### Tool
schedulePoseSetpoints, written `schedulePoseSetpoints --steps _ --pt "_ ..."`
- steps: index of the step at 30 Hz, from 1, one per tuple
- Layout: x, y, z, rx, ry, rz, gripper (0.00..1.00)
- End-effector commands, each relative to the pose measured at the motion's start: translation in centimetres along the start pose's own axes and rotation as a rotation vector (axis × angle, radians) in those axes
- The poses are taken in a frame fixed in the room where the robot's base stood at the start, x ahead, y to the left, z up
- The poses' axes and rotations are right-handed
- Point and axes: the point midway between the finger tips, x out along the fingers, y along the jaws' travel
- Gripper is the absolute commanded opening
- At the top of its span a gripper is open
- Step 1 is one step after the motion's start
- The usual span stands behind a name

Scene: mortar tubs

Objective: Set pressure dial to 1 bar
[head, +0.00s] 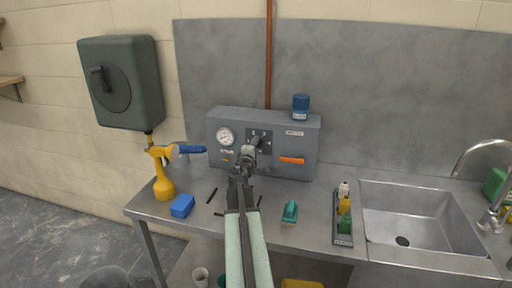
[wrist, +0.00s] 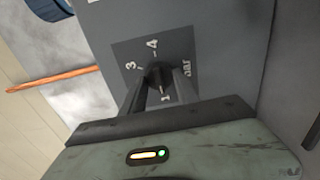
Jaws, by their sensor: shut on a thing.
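The pressure dial is a dark knob (wrist: 158,72) on a dark square plate (wrist: 135,50) on the grey control box (head: 290,160). In the wrist view the marks 3, 4 and "bar" show around it, and a 1 shows partly between my fingers. My gripper (head: 247,156) reaches the front of the box, and its two fingers are shut on the knob, one on each side, in the wrist view (wrist: 160,88). The fingers hide part of the scale. I cannot tell which mark the knob points to. A round white gauge (head: 225,136) is on the box, left of the dial; its needle is too small to read.
An orange handle (head: 292,160) is on the box right of the dial. A blue-capped jar (head: 300,107) stands on top. A yellow spray bottle (head: 162,176), blue sponge (head: 182,206), green brush (head: 290,212) and bottle tray (head: 343,225) are on the counter. A sink (head: 425,215) is at right.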

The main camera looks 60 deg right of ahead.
Motion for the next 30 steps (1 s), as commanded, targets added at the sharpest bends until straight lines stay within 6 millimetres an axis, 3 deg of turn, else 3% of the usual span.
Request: schedulePoseSetpoints --steps 8,9,10,22,30 --pt "-0.1 -0.1 0.0 0.001 -0.001 0.000 0.00" --pt "-0.1 -0.1 0.0 0.001 -0.001 0.000 0.48" --pt "-0.1 -0.1 0.0 0.001 -0.001 0.000 0.56" --pt "-0.5 0.0 0.0 0.001 0.000 0.000 0.58" --pt "-5.0 0.0 0.1 0.001 0.002 0.000 0.58"
